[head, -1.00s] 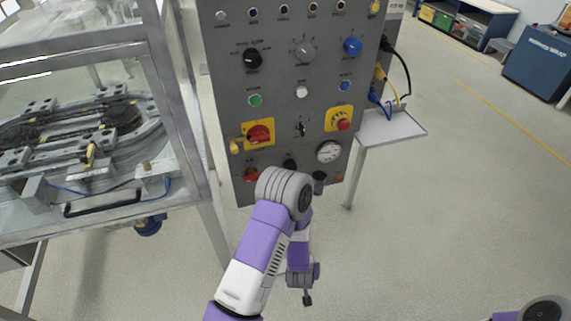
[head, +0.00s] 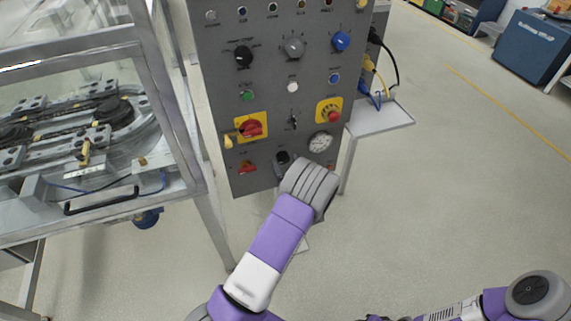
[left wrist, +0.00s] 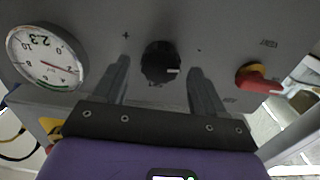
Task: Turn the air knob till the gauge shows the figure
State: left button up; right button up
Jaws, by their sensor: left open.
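The control panel carries a black air knob (head: 283,157) low down, with the white round gauge (head: 320,142) to its right. In the left wrist view the black knob (left wrist: 160,63) sits between the two fingers of my left gripper (left wrist: 159,67), which is open, with a gap on both sides. The gauge (left wrist: 45,57) appears upside down there, with a red needle near the low numbers, a green arc and a figure that looks like 2.3. In the head view my left forearm hides most of that gripper.
A red knob (head: 247,167) sits left of the air knob, and a red-on-yellow switch (head: 251,127) above it. A small shelf (head: 380,118) juts out right of the panel. A framed machine (head: 90,150) stands at left. Floor is clear at right.

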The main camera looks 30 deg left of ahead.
pick_arm(q)
jog(key=shift+w+a, duration=0.25)
jog(key=shift+a, duration=0.05)
jog(key=c, duration=1.1)
jog(key=shift+o, duration=0.2)
jog(key=shift+m, duration=0.4)
